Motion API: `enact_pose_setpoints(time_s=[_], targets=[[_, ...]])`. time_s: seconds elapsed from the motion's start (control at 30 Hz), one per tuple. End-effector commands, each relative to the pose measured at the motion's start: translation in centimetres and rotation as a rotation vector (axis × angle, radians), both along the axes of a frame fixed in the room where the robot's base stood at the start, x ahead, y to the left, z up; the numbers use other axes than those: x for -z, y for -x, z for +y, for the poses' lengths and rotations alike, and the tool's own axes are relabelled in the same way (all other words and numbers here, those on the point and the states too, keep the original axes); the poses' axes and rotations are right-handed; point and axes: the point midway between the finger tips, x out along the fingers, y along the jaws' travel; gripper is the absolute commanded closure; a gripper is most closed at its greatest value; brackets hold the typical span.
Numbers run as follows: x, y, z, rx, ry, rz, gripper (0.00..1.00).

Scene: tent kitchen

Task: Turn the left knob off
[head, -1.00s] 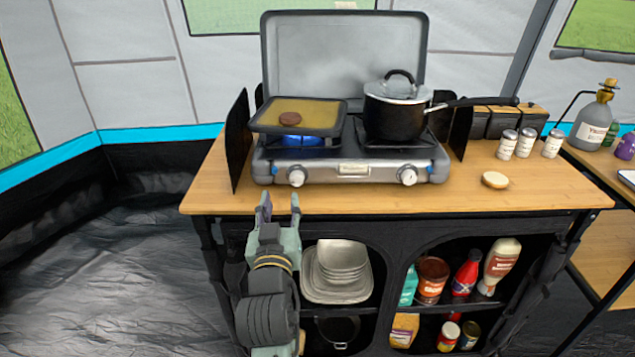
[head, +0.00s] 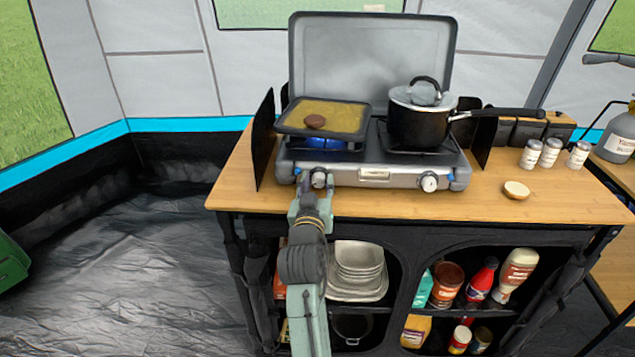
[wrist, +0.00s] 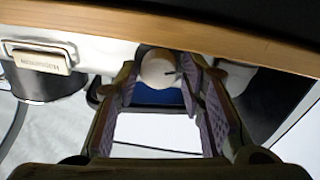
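The left knob (head: 319,178) is on the front panel of the grey camping stove (head: 400,174), below the left burner. A blue flame (head: 325,143) shows under the griddle on that burner. My gripper (head: 310,188) is at the left knob, pointing at the stove front, with a finger on either side. The right knob (head: 429,182) stands clear of my gripper.
A griddle (head: 345,117) with a brown patty is on the left burner, and a lidded black pot (head: 418,125) is on the right. Shakers (head: 550,152) and a round pale piece (head: 516,190) lie right on the wooden counter (head: 450,215). Shelves below hold dishes and bottles.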

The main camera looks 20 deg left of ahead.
Motion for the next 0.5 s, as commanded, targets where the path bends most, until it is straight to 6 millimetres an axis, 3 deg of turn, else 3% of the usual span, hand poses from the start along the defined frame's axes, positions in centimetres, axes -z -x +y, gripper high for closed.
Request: enact_pose_setpoints(time_s=[0.17, 0.5], targets=[[0.04, 0.00, -0.01, 0.000, 0.000, 0.000, 0.63], [0.04, 0.03, 0.01, 0.000, 0.000, 0.001, 0.85]])
